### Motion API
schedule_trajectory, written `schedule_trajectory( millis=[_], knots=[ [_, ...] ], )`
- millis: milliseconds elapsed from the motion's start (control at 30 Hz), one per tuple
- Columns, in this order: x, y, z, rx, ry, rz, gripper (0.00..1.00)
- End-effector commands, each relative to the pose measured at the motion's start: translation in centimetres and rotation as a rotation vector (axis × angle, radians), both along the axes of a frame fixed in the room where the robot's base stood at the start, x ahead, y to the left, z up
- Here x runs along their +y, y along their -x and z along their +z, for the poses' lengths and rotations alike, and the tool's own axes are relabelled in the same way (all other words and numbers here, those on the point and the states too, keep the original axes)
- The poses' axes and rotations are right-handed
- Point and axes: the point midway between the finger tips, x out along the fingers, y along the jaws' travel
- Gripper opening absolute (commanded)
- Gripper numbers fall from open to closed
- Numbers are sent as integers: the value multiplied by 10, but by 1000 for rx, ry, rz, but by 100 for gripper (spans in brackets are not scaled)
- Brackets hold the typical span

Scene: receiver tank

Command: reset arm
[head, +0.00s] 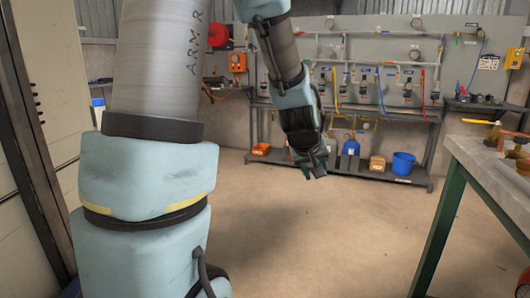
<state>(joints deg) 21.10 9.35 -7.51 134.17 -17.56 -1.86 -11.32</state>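My arm crosses the left and middle of the head view, with its large grey and pale blue links close to the camera. The forearm hangs down from the top middle. My gripper (314,170) is at its end, dark and pointing down over the floor. It is apart from any object in the picture. The fingers are small and dark, so whether they are open or shut does not show clearly. Nothing is visibly held.
A rack (340,120) with gauges and hoses stands at the back wall. A blue bucket (403,164) and an orange bin (261,149) sit on its low shelf. A workbench (490,165) with green legs stands at right. The middle floor (310,240) is clear.

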Motion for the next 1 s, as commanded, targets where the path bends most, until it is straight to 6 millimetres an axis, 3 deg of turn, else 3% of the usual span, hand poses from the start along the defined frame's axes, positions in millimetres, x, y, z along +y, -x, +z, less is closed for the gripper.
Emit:
schedule_trajectory(
  millis=[33,200,467,500,767,1000],
  knots=[
    [33,10,-9,46,-57,-4,40],
    [115,55,-35,208,-210,-42,40],
    [197,126,-53,418,-343,-84,40],
    [203,133,-47,438,-352,-90,40],
    [199,130,12,429,-349,-92,40],
    [198,129,82,428,-348,-92,40]
  ],
)
